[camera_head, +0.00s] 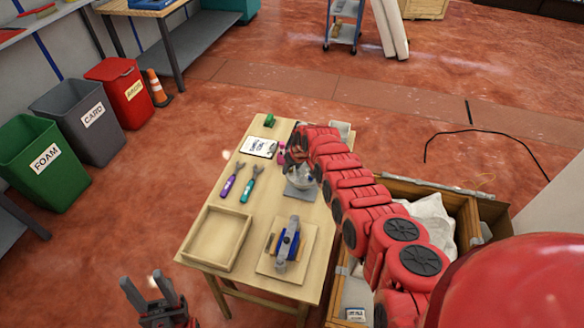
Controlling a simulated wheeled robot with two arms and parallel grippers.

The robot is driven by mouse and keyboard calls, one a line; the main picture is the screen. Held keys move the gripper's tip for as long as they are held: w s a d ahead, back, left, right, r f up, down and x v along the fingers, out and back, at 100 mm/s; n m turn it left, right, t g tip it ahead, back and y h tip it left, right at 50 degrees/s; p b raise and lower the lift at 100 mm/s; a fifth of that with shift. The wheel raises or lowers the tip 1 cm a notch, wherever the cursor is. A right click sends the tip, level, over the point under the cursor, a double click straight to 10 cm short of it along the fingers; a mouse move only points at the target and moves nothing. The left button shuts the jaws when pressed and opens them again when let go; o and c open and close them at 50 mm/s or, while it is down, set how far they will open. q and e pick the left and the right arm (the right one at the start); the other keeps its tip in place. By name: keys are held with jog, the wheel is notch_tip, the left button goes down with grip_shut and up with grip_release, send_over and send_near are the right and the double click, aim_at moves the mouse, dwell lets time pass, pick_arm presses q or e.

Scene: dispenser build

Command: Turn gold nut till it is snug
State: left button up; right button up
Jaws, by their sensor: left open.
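My left gripper (141,278) is open and empty, off the wooden table's (214,190) near left corner. My right arm reaches over the table's right side; its red links end near the far end. The right gripper is mostly hidden there, and its fingers cannot be made out. A pale, glassy-looking part stands on a grey base (300,192) beside that arm. A blue and grey assembly (288,243) lies on a light board (267,268), with small orange-brown bits by it. I cannot make out a gold nut for certain.
A purple-handled tool (228,187) and a teal-handled tool (246,195) lie left of the grey base. An empty wooden tray (190,243) is at the near left. A printed sheet (259,147) and a green item (269,120) lie farther back. A crate (464,215) stands right.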

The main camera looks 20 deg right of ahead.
grip_shut()
dwell(0.3)
